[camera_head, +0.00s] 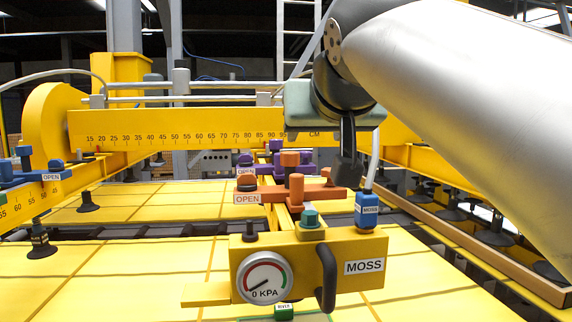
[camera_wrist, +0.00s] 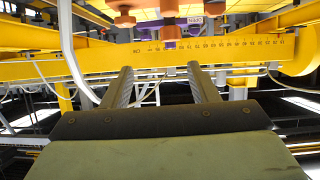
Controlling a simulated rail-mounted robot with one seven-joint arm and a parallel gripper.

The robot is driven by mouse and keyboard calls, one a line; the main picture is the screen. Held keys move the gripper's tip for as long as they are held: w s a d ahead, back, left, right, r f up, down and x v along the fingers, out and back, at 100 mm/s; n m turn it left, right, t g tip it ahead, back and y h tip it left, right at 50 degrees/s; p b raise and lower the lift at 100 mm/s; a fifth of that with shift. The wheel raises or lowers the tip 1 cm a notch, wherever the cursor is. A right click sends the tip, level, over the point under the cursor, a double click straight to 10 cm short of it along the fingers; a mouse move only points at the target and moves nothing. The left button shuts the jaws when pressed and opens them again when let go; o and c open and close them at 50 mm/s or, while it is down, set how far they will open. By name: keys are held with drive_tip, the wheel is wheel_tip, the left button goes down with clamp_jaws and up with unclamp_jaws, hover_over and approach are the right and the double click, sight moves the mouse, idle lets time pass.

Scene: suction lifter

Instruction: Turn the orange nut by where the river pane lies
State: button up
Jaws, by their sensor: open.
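An orange crossbar (camera_head: 270,194) labelled OPEN carries an upright orange knob (camera_head: 297,187) near its middle. Another orange-topped knob (camera_head: 290,160) stands behind it, among purple parts. I cannot tell which of them is the orange nut. A green tag (camera_head: 284,311), apparently reading RIVER, lies at the bottom centre, by a green-edged pane. My gripper (camera_head: 348,168) is above the crossbar's right end, its fingers overlapping in the head view. In the wrist view its fingers (camera_wrist: 162,88) are apart with nothing between them. An orange knob (camera_wrist: 124,18) shows beyond them.
A yellow box (camera_head: 340,245) with a 0 KPA gauge (camera_head: 267,277) and MOSS label stands in front, with a black handle (camera_head: 326,277), a teal nut (camera_head: 310,218) and a blue fitting (camera_head: 371,210). A yellow scaled beam (camera_head: 180,129) crosses behind. Blue OPEN parts (camera_head: 30,175) stand left.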

sight(291, 153)
drive_tip(key=shift+y, duration=0.3)
drive_tip(key=x, duration=0.5)
drive_tip(key=a+p+x, duration=0.1)
drive_tip(key=x, duration=0.5)
drive_tip(key=r+p+x, duration=0.1)
drive_tip(key=x, duration=0.4)
drive_tip(key=shift+w+a+f, duration=0.15)
drive_tip(key=shift+w+a, duration=0.05)
drive_tip(key=c, duration=1)
